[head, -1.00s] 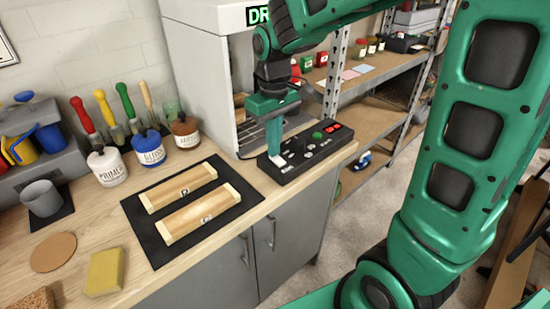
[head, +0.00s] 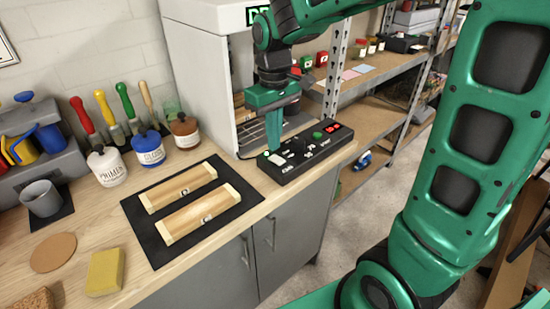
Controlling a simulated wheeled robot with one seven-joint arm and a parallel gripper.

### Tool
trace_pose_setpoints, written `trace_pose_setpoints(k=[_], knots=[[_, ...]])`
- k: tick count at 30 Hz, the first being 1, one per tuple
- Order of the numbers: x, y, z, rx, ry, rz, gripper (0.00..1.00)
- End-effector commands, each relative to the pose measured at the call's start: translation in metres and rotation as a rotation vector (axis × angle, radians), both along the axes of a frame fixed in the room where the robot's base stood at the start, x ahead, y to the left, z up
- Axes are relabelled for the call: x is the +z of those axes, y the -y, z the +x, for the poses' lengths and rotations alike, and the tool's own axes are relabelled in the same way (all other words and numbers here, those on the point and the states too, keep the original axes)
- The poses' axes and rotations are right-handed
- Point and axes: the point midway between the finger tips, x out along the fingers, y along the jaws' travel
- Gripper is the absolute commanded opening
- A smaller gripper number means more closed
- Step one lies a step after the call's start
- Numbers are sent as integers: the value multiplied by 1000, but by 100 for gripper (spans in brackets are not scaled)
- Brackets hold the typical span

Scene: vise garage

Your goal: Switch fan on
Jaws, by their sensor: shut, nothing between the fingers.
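The black control panel (head: 300,162) sits on the right end of the workbench, in front of the white drying cabinet. It carries a green button (head: 317,135), a red lit display (head: 333,126) and several small white switches and labels. No part of it can be read clearly as the fan switch. My gripper (head: 273,146) points down at the panel's left rear end, its fingers shut and empty. The fingertips are at or just behind the panel's back edge. Whether they touch it I cannot tell. A pale switch (head: 277,159) shows just in front of the fingertips.
The white cabinet (head: 200,70) stands close behind my gripper. A black mat (head: 155,245) with two wooden blocks lies left of the panel. Primer (head: 107,166) and other jars stand at the back. A metal shelf (head: 375,120) is at right.

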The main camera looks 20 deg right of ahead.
Motion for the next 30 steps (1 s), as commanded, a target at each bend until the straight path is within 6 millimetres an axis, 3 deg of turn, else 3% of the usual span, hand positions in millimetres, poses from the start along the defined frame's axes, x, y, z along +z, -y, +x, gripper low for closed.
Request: trace_pose_setpoints(k=[18,30], knots=[[41,0,0,0,1,0,0],[44,0,0,0,0,0,0]])
